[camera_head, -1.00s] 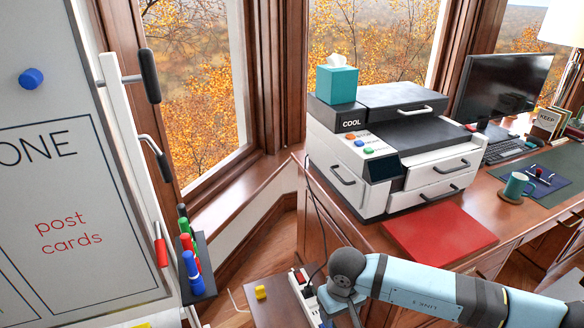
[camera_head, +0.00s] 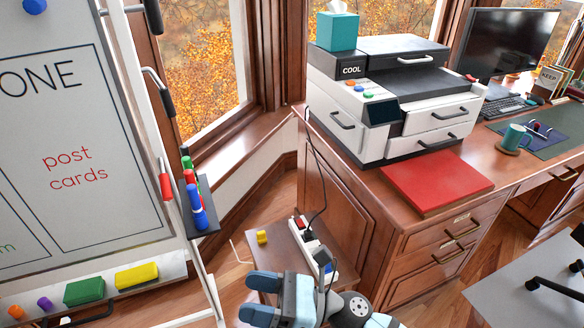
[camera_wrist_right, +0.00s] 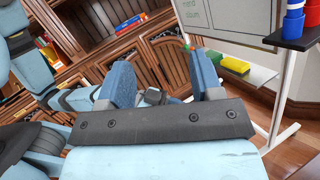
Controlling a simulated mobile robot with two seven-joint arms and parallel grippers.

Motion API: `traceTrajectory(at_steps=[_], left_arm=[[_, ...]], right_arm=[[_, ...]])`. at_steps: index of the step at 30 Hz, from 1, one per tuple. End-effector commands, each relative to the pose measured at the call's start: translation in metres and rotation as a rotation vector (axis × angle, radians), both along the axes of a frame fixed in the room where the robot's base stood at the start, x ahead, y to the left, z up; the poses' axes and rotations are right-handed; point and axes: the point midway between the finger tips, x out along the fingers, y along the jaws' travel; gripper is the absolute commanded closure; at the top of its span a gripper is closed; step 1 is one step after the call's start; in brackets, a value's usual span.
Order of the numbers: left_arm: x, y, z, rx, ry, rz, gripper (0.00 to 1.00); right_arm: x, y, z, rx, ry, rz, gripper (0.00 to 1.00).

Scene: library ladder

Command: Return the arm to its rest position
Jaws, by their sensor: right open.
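My right gripper (camera_head: 262,298) shows at the bottom middle of the head view, its two blue fingers apart and pointing left. In the right wrist view the same gripper (camera_wrist_right: 165,80) is open, with nothing between its fingers. It is in front of a low wooden stand with a power strip (camera_head: 312,245) and a small yellow object (camera_head: 262,237) on it. I cannot tell whether it is touching the stand. The arm behind it is mostly out of the head view. My left gripper is not in the head view.
A whiteboard (camera_head: 75,120) with a marker holder (camera_head: 203,210) stands left. The wooden desk (camera_head: 350,185) at right bears a white printer (camera_head: 390,130), a red folder (camera_head: 436,180) and a monitor (camera_head: 510,45). Wooden bookshelves (camera_wrist_right: 120,45) fill the back of the wrist view.

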Motion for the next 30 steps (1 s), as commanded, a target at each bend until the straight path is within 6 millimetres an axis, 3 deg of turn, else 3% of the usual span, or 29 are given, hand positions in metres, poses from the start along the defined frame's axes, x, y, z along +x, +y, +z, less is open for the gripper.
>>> traceTrajectory(at_steps=[1,5,9,15,22,23,24,30], left_arm=[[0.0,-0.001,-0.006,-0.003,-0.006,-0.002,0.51],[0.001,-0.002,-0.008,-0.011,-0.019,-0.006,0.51],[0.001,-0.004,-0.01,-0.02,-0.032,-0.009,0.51],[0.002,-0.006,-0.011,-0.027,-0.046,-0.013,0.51],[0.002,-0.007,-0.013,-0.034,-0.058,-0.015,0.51],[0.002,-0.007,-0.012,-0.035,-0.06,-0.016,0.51],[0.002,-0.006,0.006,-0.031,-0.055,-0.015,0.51],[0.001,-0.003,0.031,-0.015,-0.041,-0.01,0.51]], right_arm=[[0.007,-0.014,-0.002,0.124,0.245,-0.072,0.4],[0.032,-0.067,-0.016,0.467,0.883,-0.216,0.4],[0.039,-0.13,-0.065,0.858,1.493,-0.311,0.4],[0.013,-0.189,-0.135,1.322,2.069,-0.369,0.4],[-0.04,-0.228,-0.196,1.8,2.502,-0.396,0.4],[-0.047,-0.232,-0.202,-1.816,-2.484,0.387,0.4],[-0.042,-0.231,-0.18,-1.827,-2.512,0.394,0.4],[-0.042,-0.233,-0.154,-1.829,-2.513,0.427,0.4]])
